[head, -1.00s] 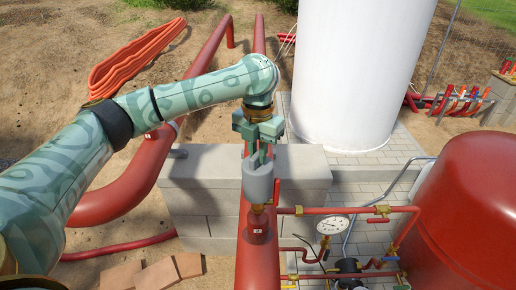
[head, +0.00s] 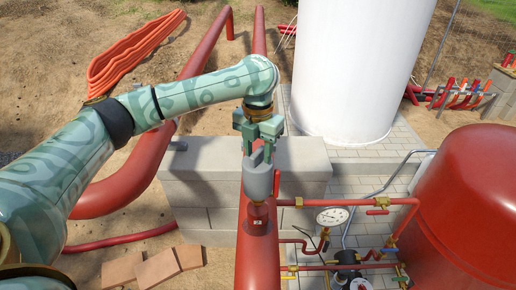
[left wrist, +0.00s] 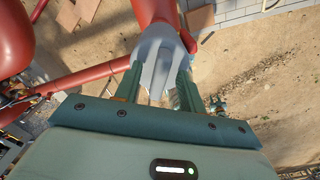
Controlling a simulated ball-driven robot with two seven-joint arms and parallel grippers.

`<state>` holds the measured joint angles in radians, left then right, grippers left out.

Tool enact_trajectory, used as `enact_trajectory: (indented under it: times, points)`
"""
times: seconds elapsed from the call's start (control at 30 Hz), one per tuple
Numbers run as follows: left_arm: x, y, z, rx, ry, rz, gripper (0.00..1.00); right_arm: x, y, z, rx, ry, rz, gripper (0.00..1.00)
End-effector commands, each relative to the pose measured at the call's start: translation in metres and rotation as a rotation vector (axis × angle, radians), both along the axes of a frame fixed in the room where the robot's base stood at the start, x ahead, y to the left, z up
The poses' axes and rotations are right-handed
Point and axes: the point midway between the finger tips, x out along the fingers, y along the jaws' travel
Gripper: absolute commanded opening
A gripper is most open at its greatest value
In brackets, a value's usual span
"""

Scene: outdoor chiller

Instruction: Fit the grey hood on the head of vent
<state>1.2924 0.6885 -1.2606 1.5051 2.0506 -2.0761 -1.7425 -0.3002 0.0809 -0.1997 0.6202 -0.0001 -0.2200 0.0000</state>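The grey hood (head: 258,181) sits over the top of the red vent (head: 257,218), which rises from a large red pipe. The hood looks roughly upright, and it hides the vent's head, so I cannot tell how fully it is seated. My left gripper (head: 259,143) is just above the hood. Its two fingers are spread, with the hood's upright grip between them. In the left wrist view the hood (left wrist: 152,46) lies beyond and between the parted fingers of the left gripper (left wrist: 160,88). My right gripper is not in view.
A grey block wall (head: 205,190) stands behind the pipe. Thin red piping with a pressure gauge (head: 332,216) is at the right, by a big red tank (head: 465,210). A white tank (head: 355,70) stands behind. Orange hose (head: 128,58) lies on the dirt.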

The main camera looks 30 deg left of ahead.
Motion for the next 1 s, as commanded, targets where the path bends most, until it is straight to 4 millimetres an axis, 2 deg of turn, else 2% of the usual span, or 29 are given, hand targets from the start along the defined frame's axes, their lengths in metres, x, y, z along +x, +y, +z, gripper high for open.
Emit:
enact_trajectory:
  times: [0.13,0.17,0.23,0.57,0.77,1.0]
  points:
    - [0.0,0.0,0.0,0.0,0.0,0.0,0.39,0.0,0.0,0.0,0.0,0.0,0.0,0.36]
    - [0.0,0.0,0.0,0.0,0.0,0.0,0.42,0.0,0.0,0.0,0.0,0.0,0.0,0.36]
    - [0.0,0.0,0.0,0.0,0.0,0.0,0.61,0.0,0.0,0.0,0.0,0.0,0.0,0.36]
    - [0.0,0.0,0.003,0.0,0.0,0.0,0.61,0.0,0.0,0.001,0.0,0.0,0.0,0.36]
    - [0.0,0.0,0.027,0.001,-0.001,0.001,0.61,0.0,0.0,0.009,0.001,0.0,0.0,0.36]
    - [0.0,0.0,0.054,0.0,-0.002,0.0,0.61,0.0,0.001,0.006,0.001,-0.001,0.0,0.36]
